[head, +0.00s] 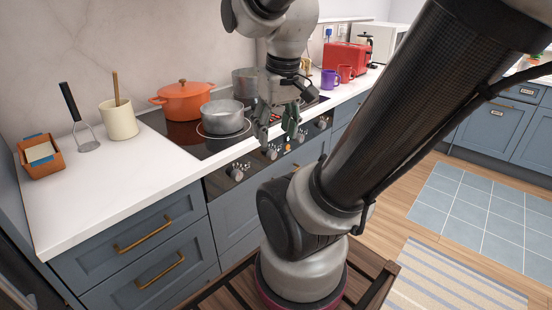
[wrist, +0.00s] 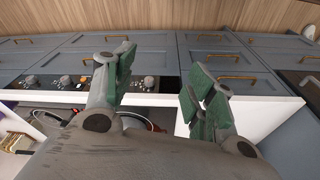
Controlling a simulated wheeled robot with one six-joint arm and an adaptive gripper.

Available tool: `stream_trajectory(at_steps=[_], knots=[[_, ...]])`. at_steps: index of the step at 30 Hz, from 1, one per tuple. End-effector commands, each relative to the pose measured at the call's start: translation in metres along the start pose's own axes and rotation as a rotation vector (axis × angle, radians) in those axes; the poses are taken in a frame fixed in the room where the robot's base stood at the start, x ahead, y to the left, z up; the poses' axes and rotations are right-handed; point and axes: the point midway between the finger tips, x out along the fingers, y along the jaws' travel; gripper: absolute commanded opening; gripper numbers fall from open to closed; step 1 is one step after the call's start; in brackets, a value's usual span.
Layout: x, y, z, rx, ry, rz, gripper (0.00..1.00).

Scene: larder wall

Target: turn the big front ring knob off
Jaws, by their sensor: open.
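A row of round silver knobs sits on the black front panel of the cooker; one is at the left end (head: 237,174), one is below my gripper (head: 270,154), and others are further right (head: 321,124). The pictures do not tell me which one is the big front ring knob. My gripper (head: 277,128) is open and empty, pointing down just above the panel near the middle knobs, apart from them as far as I can see. In the wrist view the picture is upside down; the green-padded fingers (wrist: 158,78) are spread and knobs (wrist: 66,80) show to the left.
An orange pot (head: 183,100), a steel pan (head: 222,117) and another pan (head: 245,82) stand on the black hob behind my gripper. The white counter (head: 120,175) is clear at the left front. Drawers with brass handles (head: 160,270) lie below.

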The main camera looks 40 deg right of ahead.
Motion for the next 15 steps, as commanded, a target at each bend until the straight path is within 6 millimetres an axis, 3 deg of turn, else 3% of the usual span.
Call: stream_trajectory(at_steps=[1, 6, 15], knots=[[0.013, 0.014, 0.002, 0.066, -0.071, 0.008, 0.55], [0.058, 0.041, 0.011, 0.322, -0.276, -0.054, 0.55], [0.141, 0.051, 0.032, 0.880, -0.598, -0.345, 0.55]])
